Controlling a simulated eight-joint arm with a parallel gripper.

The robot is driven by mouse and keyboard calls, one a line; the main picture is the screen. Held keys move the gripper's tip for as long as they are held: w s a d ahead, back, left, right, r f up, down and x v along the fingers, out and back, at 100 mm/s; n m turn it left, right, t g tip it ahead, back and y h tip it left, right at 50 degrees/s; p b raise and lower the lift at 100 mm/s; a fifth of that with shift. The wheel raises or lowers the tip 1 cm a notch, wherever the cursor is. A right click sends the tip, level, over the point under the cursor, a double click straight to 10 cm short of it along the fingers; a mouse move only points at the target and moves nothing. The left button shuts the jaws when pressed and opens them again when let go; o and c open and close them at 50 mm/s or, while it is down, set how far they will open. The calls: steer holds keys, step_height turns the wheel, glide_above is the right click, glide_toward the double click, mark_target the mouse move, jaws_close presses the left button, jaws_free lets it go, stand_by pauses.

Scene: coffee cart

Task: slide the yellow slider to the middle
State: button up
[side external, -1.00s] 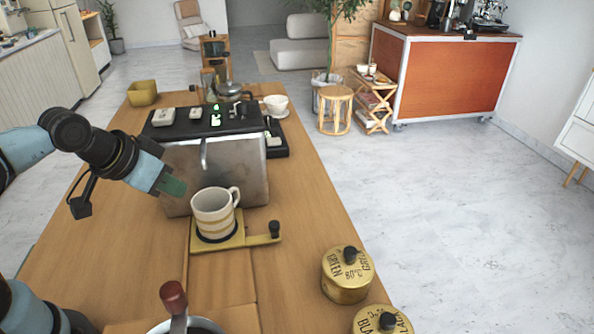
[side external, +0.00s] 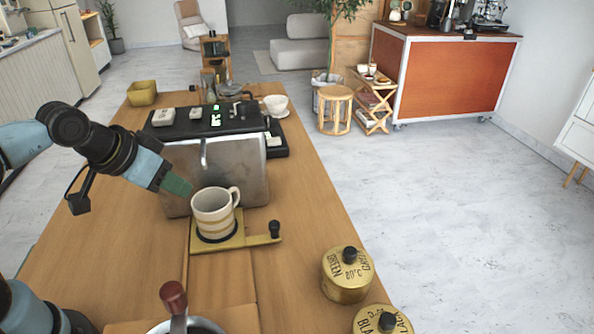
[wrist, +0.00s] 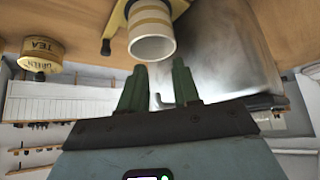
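A flat yellow slider (side external: 232,243) with an arm ending in a black knob (side external: 275,228) lies on the wooden table in front of the metal coffee machine (side external: 180,165). A striped cream mug (side external: 214,213) stands upright over the slider and hides part of it. Part of the slider also shows in the wrist view (wrist: 117,22). My gripper (side external: 178,186) is just left of the mug, at about rim height and in front of the machine. In the wrist view its green fingers (wrist: 158,85) are apart with nothing held between them. The mug (wrist: 152,30) is just beyond the fingertips.
The machine's bent spout (side external: 204,153) sticks out above and behind the mug. Two brass tea tins (side external: 347,277) stand at the front right. A pot with a red-brown handle (side external: 174,297) is at the front edge. The table left of the slider is clear.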

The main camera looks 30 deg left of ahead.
steer(key=shift+o, duration=1.2)
step_height(320, 180, up, 5)
steer(key=g, duration=0.7)
glide_above(275, 223)
step_height(275, 223, down, 5)
step_height(275, 223, down, 12)
steer(key=shift+a+f, duration=0.1)
steer(key=shift+f, duration=0.15)
jaws_close()
